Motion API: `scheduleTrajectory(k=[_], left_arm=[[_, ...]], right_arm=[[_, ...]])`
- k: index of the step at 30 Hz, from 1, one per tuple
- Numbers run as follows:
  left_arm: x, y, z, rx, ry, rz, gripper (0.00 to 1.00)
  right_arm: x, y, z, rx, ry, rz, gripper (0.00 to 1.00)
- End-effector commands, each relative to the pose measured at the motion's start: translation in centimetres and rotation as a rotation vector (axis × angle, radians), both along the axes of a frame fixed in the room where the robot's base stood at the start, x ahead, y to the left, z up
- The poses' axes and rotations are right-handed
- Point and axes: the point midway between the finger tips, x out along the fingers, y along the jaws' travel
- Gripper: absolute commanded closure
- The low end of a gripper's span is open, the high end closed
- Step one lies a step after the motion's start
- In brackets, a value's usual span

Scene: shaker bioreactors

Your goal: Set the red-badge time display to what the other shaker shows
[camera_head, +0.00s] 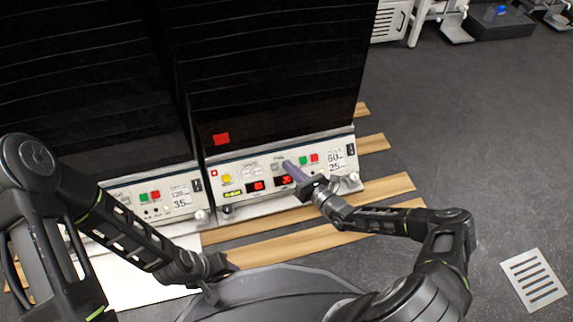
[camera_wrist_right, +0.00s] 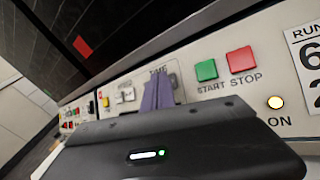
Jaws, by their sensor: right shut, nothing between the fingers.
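The red badge (camera_head: 221,139) marks the right shaker, whose control panel (camera_head: 240,169) carries a yellow-green display (camera_head: 233,193) and two red-lit displays, a middle one (camera_head: 257,185) and a right one (camera_head: 284,180). Their digits are too small to read surely. My right gripper (camera_head: 288,165) is shut and empty, its purple fingertips at the panel by the small grey keys above the right display. In the right wrist view the fingers (camera_wrist_right: 158,93) overlap these keys; contact is unclear. The other shaker's panel (camera_head: 155,190) is partly hidden by my left arm. My left gripper (camera_head: 211,292) hangs low, its jaws unclear.
Right of my fingers are the green START button (camera_wrist_right: 206,70), red STOP button (camera_wrist_right: 241,60) and lit ON lamp (camera_wrist_right: 275,102). A printed card (camera_head: 336,160) on this panel appears to read 60 and 25; the other card (camera_head: 181,197) 120 and 35. Wooden slats (camera_head: 300,240) lie in front.

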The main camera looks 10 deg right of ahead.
Motion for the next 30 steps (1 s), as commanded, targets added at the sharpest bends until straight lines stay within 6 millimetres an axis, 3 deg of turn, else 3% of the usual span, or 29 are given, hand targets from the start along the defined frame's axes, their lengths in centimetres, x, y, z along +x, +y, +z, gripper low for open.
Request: scheduleTrajectory(k=[12,24,30], left_arm=[[0.0,0.0,0.0,0.000,0.000,0.000,0.64],[0.0,0.0,1.8,0.000,0.000,0.000,0.64],[0.0,0.0,1.8,0.000,0.000,0.000,0.64]], right_arm=[[0.1,0.0,-0.1,0.000,0.001,0.000,1.00],[-1.0,-0.1,1.1,0.000,0.000,0.000,1.00],[-1.1,-0.1,1.0,0.000,0.000,0.000,1.00]])
